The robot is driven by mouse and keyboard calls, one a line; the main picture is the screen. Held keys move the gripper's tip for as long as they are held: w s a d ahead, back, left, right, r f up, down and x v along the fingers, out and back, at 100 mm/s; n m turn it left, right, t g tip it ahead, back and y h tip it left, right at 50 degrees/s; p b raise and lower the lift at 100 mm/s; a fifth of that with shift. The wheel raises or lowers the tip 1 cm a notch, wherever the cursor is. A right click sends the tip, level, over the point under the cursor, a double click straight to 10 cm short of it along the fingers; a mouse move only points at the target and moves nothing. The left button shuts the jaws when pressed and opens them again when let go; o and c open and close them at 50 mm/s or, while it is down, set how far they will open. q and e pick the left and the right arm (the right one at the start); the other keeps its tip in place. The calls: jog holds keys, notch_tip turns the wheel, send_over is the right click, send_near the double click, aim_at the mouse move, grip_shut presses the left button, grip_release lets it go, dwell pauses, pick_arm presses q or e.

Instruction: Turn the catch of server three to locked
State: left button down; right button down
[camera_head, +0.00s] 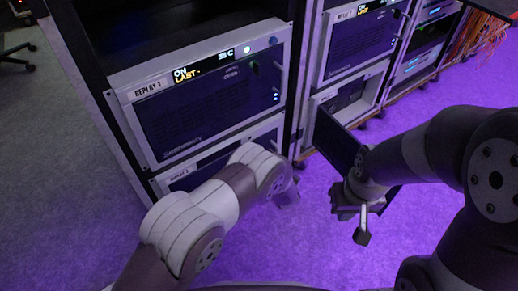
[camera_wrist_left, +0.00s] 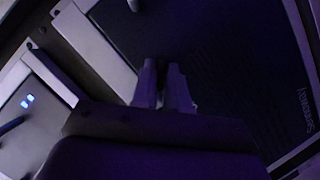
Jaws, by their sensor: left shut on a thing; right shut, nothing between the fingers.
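The lower server (camera_head: 182,176) sits under the one marked Replay 1 (camera_head: 205,100); its label is too small to read surely. My left gripper (camera_head: 287,193) is at the right side of the lower server, mostly hidden by its own arm. In the left wrist view its fingers (camera_wrist_left: 162,78) are nearly together against a dark server front (camera_wrist_left: 225,70). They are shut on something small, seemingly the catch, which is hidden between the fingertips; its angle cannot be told. My right gripper (camera_head: 362,232) is shut and empty, over the floor at the right.
A second rack (camera_head: 357,40) with more units stands to the right. Orange cables (camera_head: 482,35) hang at the far right. The purple-lit floor (camera_head: 290,240) in front is clear.

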pick_arm(q)
jog(key=shift+w+d+r+m+g+y+p, duration=0.15)
jog(key=shift+m+g+y, duration=0.3)
jog(key=shift+m, duration=0.5)
jog(key=shift+s+f+m+g+y+p, duration=0.15)
jog(key=shift+m+g+y, duration=0.3)
jog(key=shift+m, duration=0.45)
jog(key=shift+w+d+r+m+g+y+p, duration=0.15)
jog(key=shift+m+g+y, duration=0.3)
jog(key=shift+m, duration=0.5)
jog(key=shift+a, duration=0.1)
jog(key=c, duration=1.2)
grip_release()
jog(key=shift+c, duration=0.2)
